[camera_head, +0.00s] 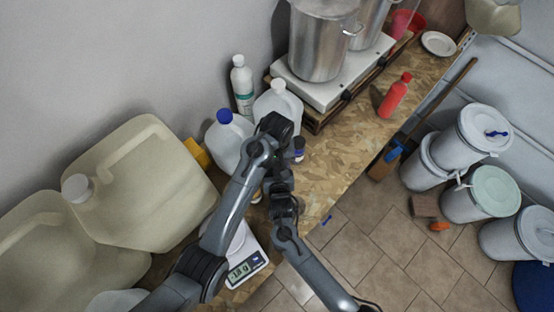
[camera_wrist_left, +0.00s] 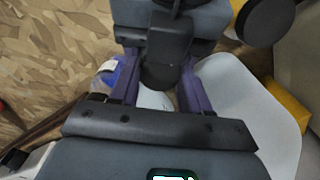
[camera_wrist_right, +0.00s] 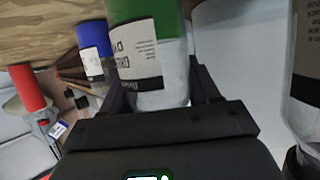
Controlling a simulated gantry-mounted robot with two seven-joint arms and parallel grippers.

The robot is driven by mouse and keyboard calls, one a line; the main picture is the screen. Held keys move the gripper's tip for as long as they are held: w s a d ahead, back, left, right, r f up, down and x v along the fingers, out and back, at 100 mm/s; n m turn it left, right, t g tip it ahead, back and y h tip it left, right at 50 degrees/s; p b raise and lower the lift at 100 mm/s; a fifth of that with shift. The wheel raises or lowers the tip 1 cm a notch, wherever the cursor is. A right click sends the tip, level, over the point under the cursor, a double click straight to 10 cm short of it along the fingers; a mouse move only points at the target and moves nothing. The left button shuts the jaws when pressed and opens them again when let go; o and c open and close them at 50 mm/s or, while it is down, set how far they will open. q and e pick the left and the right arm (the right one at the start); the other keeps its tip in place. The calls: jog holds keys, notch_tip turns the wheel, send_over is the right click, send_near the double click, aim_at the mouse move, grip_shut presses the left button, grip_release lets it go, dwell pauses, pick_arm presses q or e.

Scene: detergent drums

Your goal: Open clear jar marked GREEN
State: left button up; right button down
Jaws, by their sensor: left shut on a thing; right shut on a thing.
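A clear jar with green contents and a white printed label (camera_wrist_right: 135,45) fills the upper middle of the right wrist view, appearing inverted. My right gripper (camera_wrist_right: 160,98) is shut on its pale clear part. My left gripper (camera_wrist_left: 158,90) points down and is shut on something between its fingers. A dark rounded part and a whitish patch show there; I cannot tell whether this is the jar's lid. In the head view my arms cross over the jar and hide it. A jar with blue contents (camera_wrist_right: 93,45) stands beside it; its dark cap (camera_head: 298,145) shows in the head view.
White jugs, one blue-capped (camera_head: 225,140), one white-capped (camera_head: 278,103), stand behind my arms. A scale (camera_head: 248,266) lies at the front. A red bottle (camera_head: 396,95) and metal pots (camera_head: 318,45) are farther back. Large canisters (camera_head: 140,185) crowd the left; white drums (camera_head: 482,192) stand right.

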pick_arm(q)
jog(key=n, duration=0.3)
jog(key=o, duration=1.2)
jog(key=shift+r, duration=0.1)
